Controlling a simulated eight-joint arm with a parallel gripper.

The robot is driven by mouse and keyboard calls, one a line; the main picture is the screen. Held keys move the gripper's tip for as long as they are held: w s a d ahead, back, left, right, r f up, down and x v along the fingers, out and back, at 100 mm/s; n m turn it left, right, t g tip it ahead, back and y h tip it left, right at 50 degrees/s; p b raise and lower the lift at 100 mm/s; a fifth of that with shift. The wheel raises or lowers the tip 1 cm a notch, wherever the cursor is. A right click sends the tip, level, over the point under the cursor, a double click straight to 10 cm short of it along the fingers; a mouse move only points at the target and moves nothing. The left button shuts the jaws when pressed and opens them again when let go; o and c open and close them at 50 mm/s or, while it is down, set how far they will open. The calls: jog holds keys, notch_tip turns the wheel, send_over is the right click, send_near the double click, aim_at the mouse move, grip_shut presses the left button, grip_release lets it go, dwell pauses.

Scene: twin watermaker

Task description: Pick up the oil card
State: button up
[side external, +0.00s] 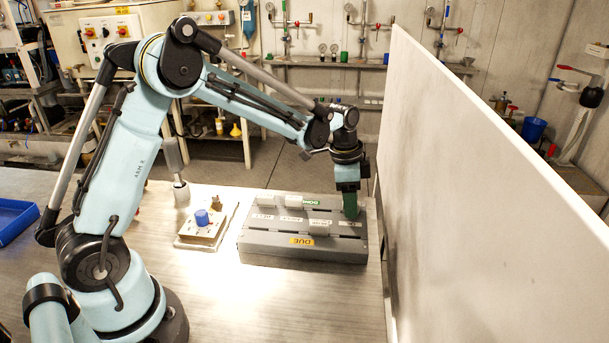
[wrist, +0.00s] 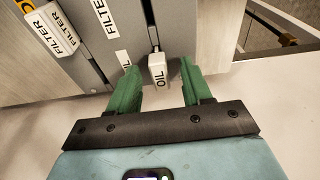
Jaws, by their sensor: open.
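The oil card (wrist: 157,72) is a small white piece marked OIL, standing in a slot of the grey board in the wrist view. My gripper (wrist: 158,66) is open, with its green fingers on either side of the card. Gaps show between the card and both fingers. In the side view my gripper (side external: 349,205) points down at the right end of the grey board (side external: 270,252). There the oil card is hidden behind or between the fingers.
A white filter card (wrist: 55,35) stands on the board. In the side view, another white card (side external: 319,227) stands near the yellow DUE label (side external: 302,241). A tall white panel (side external: 480,170) rises close to the right. A device with a blue knob (side external: 202,217) sits left of the board.

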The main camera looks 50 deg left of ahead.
grip_shut()
jog(key=shift+r, duration=0.1)
dwell(0.3)
jog(key=shift+r, duration=0.65)
jog(key=r, duration=0.2)
jog(key=d+r, duration=0.1)
jog(key=shift+s+d+r, duration=0.1)
jog(key=shift+s+r, duration=0.1)
jog(key=shift+s, duration=0.15)
jog(key=s+d+r, duration=0.4)
jog(key=s, duration=0.1)
jog(key=shift+d+r, duration=0.2)
jog(key=shift+r, duration=0.15)
